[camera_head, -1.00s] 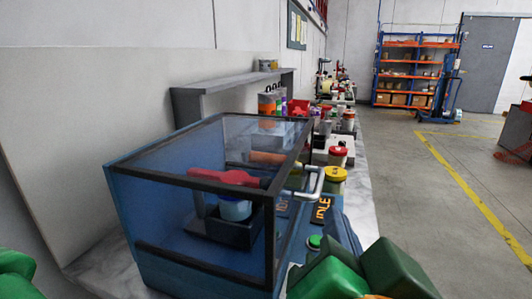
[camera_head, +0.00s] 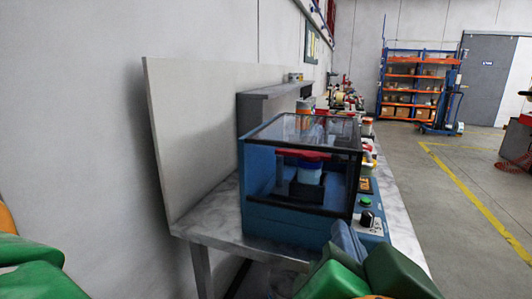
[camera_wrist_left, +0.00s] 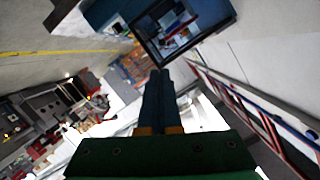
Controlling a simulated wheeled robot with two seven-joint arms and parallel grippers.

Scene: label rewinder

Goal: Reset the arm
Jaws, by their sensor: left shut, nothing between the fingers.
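My left gripper (camera_head: 343,232) shows at the bottom of the head view, its blue-grey fingers closed together and pointing up and forward. Green arm parts stand behind it. In the left wrist view the same fingers (camera_wrist_left: 157,85) lie side by side, shut and empty. A blue machine with a clear, dark-framed cover (camera_head: 300,220) stands on the table beyond the fingertips. The cover looks closed. Inside are a red part (camera_head: 303,154) and a white-blue cylinder (camera_head: 309,172). The fingertips overlap the machine's front in the head view; I cannot tell the gap. My right gripper is not seen.
The marble-topped table (camera_head: 215,215) carries a control panel with a green button (camera_head: 366,202) and a black knob (camera_head: 367,219). A pale upright panel (camera_head: 190,145) backs it. A shelf rack (camera_head: 410,80) stands far off. Open floor (camera_head: 470,200) lies to the right.

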